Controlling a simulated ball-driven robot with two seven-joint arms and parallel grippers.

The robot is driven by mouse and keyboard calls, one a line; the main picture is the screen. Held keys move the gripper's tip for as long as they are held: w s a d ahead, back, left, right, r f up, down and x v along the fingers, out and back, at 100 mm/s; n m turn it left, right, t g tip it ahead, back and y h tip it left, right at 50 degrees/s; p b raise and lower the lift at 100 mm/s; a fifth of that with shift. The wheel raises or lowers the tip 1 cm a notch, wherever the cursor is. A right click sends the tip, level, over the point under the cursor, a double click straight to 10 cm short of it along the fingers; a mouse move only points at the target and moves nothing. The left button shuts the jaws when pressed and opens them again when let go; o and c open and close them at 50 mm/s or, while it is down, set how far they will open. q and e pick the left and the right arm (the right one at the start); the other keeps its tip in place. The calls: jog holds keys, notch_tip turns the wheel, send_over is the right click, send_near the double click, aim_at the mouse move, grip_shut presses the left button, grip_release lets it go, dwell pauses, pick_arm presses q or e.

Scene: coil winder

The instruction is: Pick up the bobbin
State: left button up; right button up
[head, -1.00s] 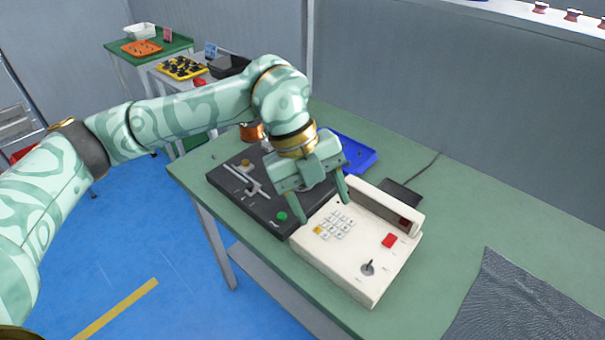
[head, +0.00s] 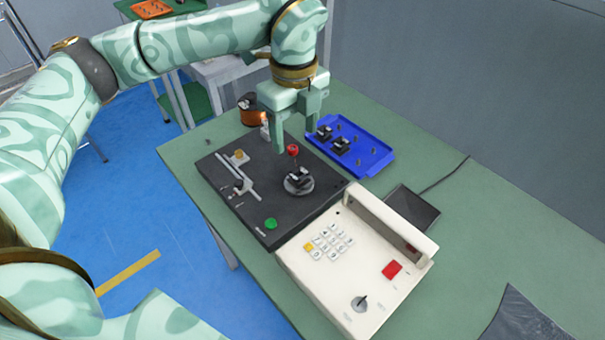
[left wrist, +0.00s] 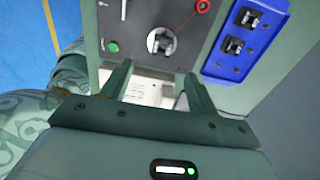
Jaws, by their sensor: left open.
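A small black bobbin (head: 299,177) sits on the round grey disc of the black coil winder (head: 242,206); the left wrist view also shows this bobbin (left wrist: 160,41). Two more black bobbins, a left one (head: 325,133) and a right one (head: 341,145), stand in the blue tray (head: 378,163) behind the winder. My left gripper (head: 295,138) is open and empty, above the back part of the winder and pointing down. It appears clear of the bobbin on the disc. My right gripper is not in view.
A cream control box (head: 332,270) with keypad and red button stands right of the winder. A copper wire spool (head: 252,112) stands at the back left.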

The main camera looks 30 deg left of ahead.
pick_arm(q)
jog(key=b, duration=0.2)
send_over(299, 177)
jog(key=f, duration=0.6)
jog(key=shift+s+a+f, duration=0.1)
jog(key=shift+a, duration=0.1)
jog(key=shift+f, duration=0.4)
jog(key=f+b, duration=0.2)
jog(key=f, duration=0.3)
jog(key=shift+d+f, duration=0.15)
jog(key=shift+d, duration=0.05)
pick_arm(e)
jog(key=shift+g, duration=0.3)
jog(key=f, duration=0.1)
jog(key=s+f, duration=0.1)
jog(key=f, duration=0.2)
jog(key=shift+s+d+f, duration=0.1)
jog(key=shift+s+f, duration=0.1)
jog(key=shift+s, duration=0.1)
pick_arm(q)
jog(key=c, duration=1)
jog(key=shift+r, duration=0.25)
jog(key=shift+c, duration=0.2)
